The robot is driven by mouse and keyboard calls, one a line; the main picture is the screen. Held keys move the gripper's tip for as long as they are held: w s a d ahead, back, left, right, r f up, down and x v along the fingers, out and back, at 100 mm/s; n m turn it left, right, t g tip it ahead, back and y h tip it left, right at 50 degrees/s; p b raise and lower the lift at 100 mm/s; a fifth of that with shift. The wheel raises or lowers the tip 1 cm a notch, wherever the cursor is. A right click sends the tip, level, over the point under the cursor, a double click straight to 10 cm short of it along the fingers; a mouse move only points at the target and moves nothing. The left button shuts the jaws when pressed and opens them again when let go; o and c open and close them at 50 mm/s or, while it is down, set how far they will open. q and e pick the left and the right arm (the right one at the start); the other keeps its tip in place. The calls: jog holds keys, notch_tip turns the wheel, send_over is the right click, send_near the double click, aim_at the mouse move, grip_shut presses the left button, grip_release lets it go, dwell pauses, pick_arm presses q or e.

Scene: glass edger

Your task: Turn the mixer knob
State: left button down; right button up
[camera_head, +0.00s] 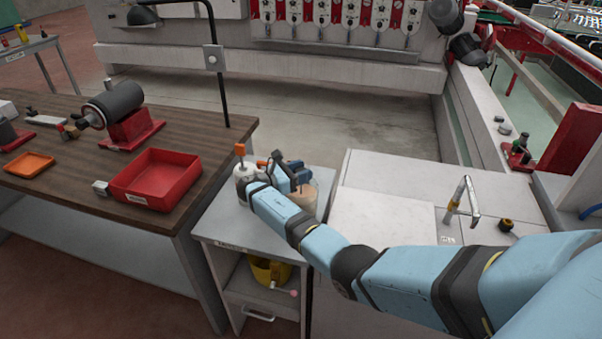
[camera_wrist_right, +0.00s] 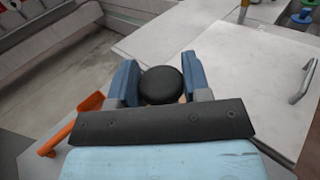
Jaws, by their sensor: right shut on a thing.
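My right arm reaches over a small grey cabinet top (camera_head: 225,215). In the right wrist view my right gripper (camera_wrist_right: 160,84) has its two blue fingers on either side of a round black knob (camera_wrist_right: 162,86), shut on it. In the head view the right gripper (camera_head: 283,168) is at a clear container with tan contents (camera_head: 304,196), apparently the mixer's. The knob is hidden there by the gripper and arm. My left gripper is not in view.
A white jar (camera_head: 244,174) with an orange-topped stick stands left of the gripper. A wooden bench (camera_head: 60,205) with a red tray (camera_head: 155,178) is further left. A yellow bucket (camera_head: 270,271) sits below.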

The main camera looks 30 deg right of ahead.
jog(key=o, duration=0.9)
jog(key=shift+c, duration=0.2)
jog(key=shift+w+a, duration=0.1)
jog(key=shift+a, duration=0.4)
jog(key=w+a+b, duration=0.1)
jog(key=a+b, duration=0.2)
jog(key=a, duration=0.9)
jog(key=shift+a, duration=0.35)
